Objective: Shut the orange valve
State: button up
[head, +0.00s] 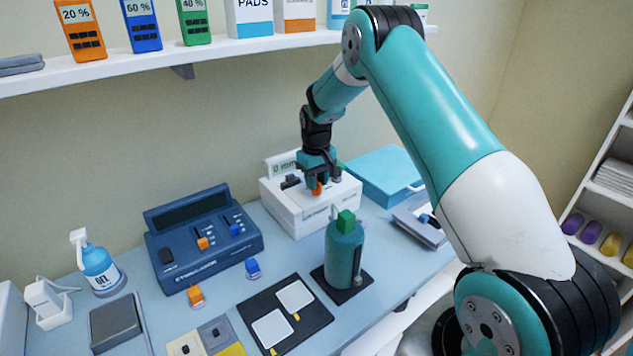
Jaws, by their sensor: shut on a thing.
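My gripper (318,180) points down over the box and is shut on the orange valve. A black knob or lever (290,182) sits on the box just left of my gripper. A bit of green shows behind my gripper on the right.
A teal bottle with a green cap (345,254) stands close in front of the box. A dark blue stimulator (203,243) is to its left, a light blue case (380,175) behind right. A shelf (235,50) with boxes runs above.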

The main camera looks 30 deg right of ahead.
jog(key=shift+r, duration=0.1)
dwell(0.3)
jog(key=o, duration=0.6)
notch_tip(320, 180, up, 12)
jog(key=b, duration=0.3)
dwell(0.3)
